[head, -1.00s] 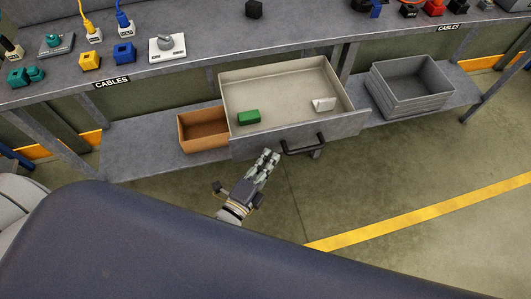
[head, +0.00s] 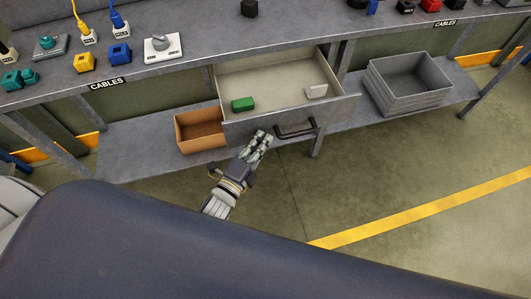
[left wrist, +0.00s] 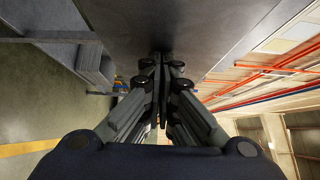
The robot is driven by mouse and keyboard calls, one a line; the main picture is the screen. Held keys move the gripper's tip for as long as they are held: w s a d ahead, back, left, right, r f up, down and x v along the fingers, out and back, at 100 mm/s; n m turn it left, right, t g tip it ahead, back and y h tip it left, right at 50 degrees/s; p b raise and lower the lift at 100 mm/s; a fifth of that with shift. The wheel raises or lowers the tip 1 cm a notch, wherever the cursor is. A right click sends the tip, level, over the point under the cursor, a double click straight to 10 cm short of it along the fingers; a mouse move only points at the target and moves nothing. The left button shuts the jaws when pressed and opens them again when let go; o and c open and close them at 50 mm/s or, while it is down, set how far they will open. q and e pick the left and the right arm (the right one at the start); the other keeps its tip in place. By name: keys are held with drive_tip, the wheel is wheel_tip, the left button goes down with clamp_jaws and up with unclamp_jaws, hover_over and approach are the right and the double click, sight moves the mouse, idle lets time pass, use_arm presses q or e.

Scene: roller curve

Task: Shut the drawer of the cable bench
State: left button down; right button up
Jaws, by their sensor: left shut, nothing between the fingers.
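The cable bench's drawer (head: 345,108) is partly open, pulled out toward me below the bench top. It holds a green block (head: 243,104) and a white block (head: 316,91). A dark bar handle (head: 296,129) is on its front panel. My left gripper (head: 262,136) is shut and empty, its fingertips at the drawer front, left of the handle. In the left wrist view the closed fingers (left wrist: 160,62) meet a grey flat surface (left wrist: 200,25), apparently the drawer front; exact contact is hard to tell. My right gripper is not in view.
On the lower shelf stand an orange-brown box (head: 200,129) left of the drawer and a grey crate (head: 408,82) to its right. The bench top (head: 190,66) carries connectors and a white scale-like device (head: 163,47). The floor in front is open, with a yellow line (head: 430,210).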

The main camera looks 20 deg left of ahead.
use_arm(q)
drive_tip(key=w+a+b, duration=0.1)
drive_tip(key=w+a, duration=0.2)
drive_tip(key=w, duration=0.2)
drive_tip(key=w+a+b, duration=0.2)
drive_tip(key=w+a, duration=0.2)
drive_tip(key=w, duration=0.2)
drive_tip(key=w+a+b, duration=0.2)
drive_tip(key=w+a, duration=0.1)
drive_tip(key=w, duration=0.3)
drive_tip(key=shift+w+a+f, duration=0.1)
drive_tip(key=shift+a+f, duration=0.05)
drive_tip(key=shift+a, duration=0.15)
drive_tip(key=shift+w+a+b, duration=0.3)
drive_tip(key=shift+w+a, duration=0.15)
drive_tip(key=shift+w, duration=0.2)
drive_tip(key=shift+r, duration=0.25)
